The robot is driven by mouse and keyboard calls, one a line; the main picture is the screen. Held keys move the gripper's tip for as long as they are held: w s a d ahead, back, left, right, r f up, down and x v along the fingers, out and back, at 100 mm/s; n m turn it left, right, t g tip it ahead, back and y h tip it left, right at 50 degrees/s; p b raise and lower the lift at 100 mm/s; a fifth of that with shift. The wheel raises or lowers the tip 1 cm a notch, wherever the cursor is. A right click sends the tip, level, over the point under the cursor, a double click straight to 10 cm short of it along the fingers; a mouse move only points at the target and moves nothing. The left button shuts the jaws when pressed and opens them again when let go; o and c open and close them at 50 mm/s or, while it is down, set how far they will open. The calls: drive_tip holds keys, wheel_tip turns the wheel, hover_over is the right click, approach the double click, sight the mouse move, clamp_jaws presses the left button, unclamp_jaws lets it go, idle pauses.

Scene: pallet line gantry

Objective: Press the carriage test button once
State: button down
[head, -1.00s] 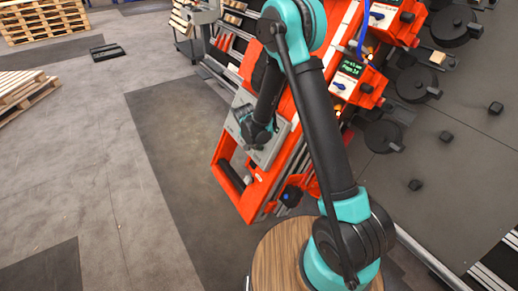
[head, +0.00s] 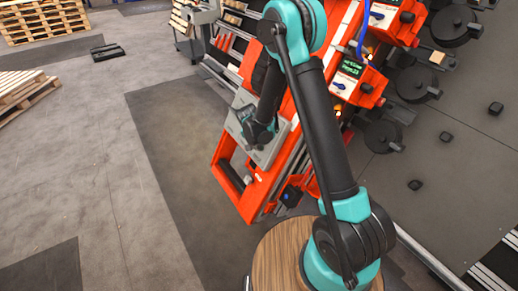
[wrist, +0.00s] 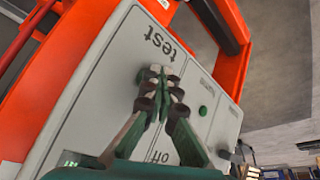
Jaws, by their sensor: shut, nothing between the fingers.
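The grey control panel (wrist: 95,85) sits in an orange frame and carries the upside-down word "test" near its top in the wrist view. My gripper (wrist: 163,75) is shut and empty, its fingertips just in front of the panel beside that word. The test button itself does not show; the fingers cover the spot near the label. I cannot tell whether the tips touch the panel. In the head view the panel (head: 282,133) is partly behind my wrist, and my fingertips are hard to make out.
A green round button (wrist: 203,110) sits on the panel to the right of my fingers. An "off" label shows below them. Orange boxes with small screens (head: 351,68) stand to the right of my arm. The floor at left is open, with wooden pallets (head: 40,20) farther back.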

idle(0.3)
drive_tip(key=shift+s+a+r, duration=0.45)
drive_tip(key=shift+a, duration=0.2)
drive_tip(key=s+a+r, duration=0.1)
drive_tip(key=a, duration=0.1)
drive_tip(key=s+a+r, duration=0.1)
drive_tip(key=shift+s+a+r, duration=0.15)
drive_tip(key=shift+s+a, duration=0.05)
drive_tip(key=shift+a, duration=0.15)
idle(0.3)
idle(0.6)
